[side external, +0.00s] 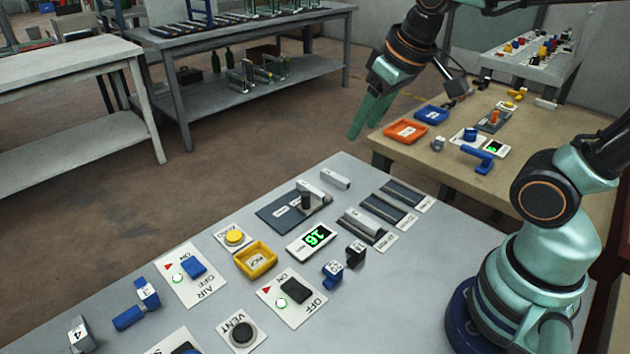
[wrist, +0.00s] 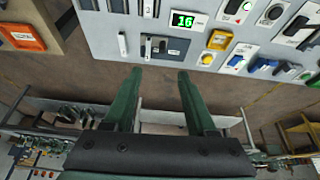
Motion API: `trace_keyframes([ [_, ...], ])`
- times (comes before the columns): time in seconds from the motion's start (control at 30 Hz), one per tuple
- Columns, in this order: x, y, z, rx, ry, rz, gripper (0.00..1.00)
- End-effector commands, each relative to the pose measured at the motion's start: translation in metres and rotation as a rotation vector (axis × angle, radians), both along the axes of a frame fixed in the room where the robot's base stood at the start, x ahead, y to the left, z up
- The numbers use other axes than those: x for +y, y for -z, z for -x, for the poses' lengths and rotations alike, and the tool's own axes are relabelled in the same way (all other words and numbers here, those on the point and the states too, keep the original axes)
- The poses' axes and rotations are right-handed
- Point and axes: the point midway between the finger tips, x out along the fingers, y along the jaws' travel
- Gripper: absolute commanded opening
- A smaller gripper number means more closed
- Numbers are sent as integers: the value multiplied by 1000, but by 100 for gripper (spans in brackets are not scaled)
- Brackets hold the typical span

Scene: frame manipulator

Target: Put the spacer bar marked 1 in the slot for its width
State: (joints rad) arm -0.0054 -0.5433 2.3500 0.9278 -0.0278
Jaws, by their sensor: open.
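My gripper (side external: 365,128) is open and empty, raised beyond the panel's far edge; its two green fingers (wrist: 160,70) stand apart in the wrist view. A loose grey bar (side external: 335,178) lies on the panel, and it also shows in the wrist view (wrist: 122,44). Three slots lie at the right; two look dark, such as the middle one (side external: 388,209), and the nearest holds a pale bar (side external: 364,222). I cannot read a 1 on any bar.
A display (side external: 312,238) reads 16. A yellow tray (side external: 256,261), switches and small blue and black blocks (side external: 332,272) stand on the panel's near side. A second bench with orange (side external: 405,131) and blue trays stands behind.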

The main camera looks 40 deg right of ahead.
Motion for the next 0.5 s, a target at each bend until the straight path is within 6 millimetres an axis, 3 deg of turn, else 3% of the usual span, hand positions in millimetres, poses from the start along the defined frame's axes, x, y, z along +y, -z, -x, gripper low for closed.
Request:
trace_keyframes([
  [0.27, 4, 17, -56, 154, -58, 18, 57],
  [0.5, 8, 54, -101, 282, -108, 28, 57],
])
